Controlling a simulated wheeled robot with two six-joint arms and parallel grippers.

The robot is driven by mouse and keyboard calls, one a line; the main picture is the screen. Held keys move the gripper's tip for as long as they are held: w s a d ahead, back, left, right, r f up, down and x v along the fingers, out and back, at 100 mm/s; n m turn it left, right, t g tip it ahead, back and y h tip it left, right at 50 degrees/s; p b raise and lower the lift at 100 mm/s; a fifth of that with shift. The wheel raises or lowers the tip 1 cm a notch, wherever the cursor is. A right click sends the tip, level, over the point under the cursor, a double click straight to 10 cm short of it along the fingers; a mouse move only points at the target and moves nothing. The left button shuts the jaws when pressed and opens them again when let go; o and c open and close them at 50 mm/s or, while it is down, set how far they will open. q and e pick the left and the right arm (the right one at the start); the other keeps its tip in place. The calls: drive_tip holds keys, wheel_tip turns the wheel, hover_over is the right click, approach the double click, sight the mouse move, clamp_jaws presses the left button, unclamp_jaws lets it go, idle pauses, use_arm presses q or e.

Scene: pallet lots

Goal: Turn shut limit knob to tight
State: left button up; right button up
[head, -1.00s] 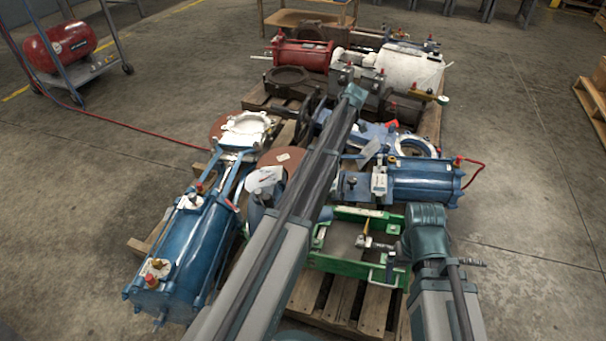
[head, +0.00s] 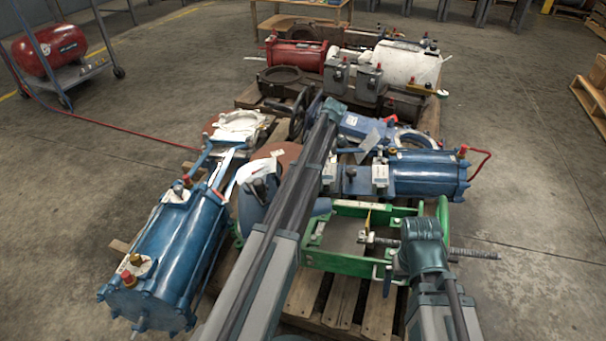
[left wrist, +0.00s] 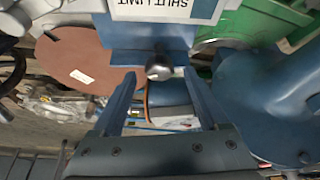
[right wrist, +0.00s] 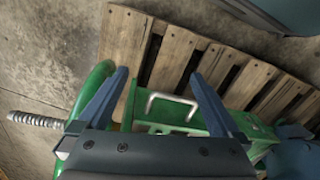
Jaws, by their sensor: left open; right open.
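The shut limit knob (left wrist: 159,66) is a small round metal knob on a blue bracket, below a white label (left wrist: 165,8) reading SHUT LIMIT in the left wrist view. My left gripper (left wrist: 159,80) is open, with its two fingertips on either side of the knob and a gap visible on both sides. How far the knob is in depth I cannot tell. In the head view my left arm hides the left fingers. My right gripper (right wrist: 158,72) is open and empty above the green frame (right wrist: 180,128) and pallet slats, with a metal handle (right wrist: 172,104) visible between its fingers.
A blue cylinder actuator (head: 425,172) lies right of my left arm, and another (head: 170,255) lies at left. The green frame (head: 345,264) with a threaded rod (head: 474,253) is at front right. Red (head: 298,53) and white (head: 398,63) cylinders lie behind. Concrete floor surrounds the pallet.

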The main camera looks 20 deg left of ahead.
use_arm(q)
drive_tip(key=shift+b+x, duration=0.4)
drive_tip(key=shift+x, duration=0.5)
clamp_jaws()
